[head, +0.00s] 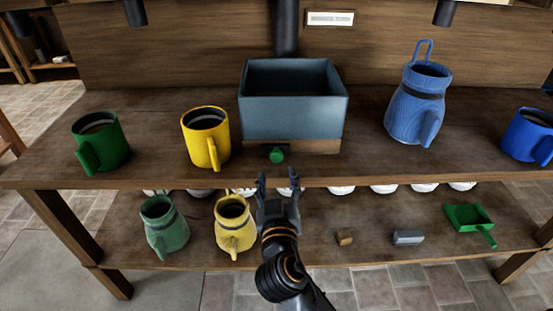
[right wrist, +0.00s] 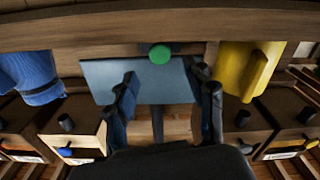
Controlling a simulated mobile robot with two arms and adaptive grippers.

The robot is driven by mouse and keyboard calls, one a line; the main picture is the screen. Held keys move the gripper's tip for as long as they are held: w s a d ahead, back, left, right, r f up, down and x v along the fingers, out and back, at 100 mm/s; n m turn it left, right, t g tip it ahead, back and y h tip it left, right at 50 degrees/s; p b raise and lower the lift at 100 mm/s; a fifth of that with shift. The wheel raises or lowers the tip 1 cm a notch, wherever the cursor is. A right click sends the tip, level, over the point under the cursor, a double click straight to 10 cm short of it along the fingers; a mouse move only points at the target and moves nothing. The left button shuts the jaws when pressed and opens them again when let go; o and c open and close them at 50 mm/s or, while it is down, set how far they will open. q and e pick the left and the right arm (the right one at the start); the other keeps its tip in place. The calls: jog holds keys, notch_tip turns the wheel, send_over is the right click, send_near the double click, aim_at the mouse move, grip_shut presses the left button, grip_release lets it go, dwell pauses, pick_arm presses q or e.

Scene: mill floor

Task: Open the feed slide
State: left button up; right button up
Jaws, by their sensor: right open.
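The feed slide shows as a green knob (head: 277,155) on a dark plate at the front of the wooden base under a blue-grey hopper box (head: 290,118). The knob also shows in the right wrist view (right wrist: 160,54), which looks upside down, with the hopper (right wrist: 140,82) around it. My right gripper (head: 278,178) is open and empty, its fingers pointing toward the shelf's front edge, just below and in front of the knob. It looks apart from the knob. My left gripper is not in view.
On the upper shelf stand a green mug (head: 100,140) and a yellow mug (head: 205,137) to the left, a blue jug (head: 417,105) and a blue mug (head: 528,135) to the right. The lower shelf holds jugs, white rounded items and a green scoop (head: 470,217).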

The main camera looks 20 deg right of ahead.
aim_at(277, 159)
jog(key=x, duration=0.6)
jog(key=shift+w, duration=0.25)
grip_shut()
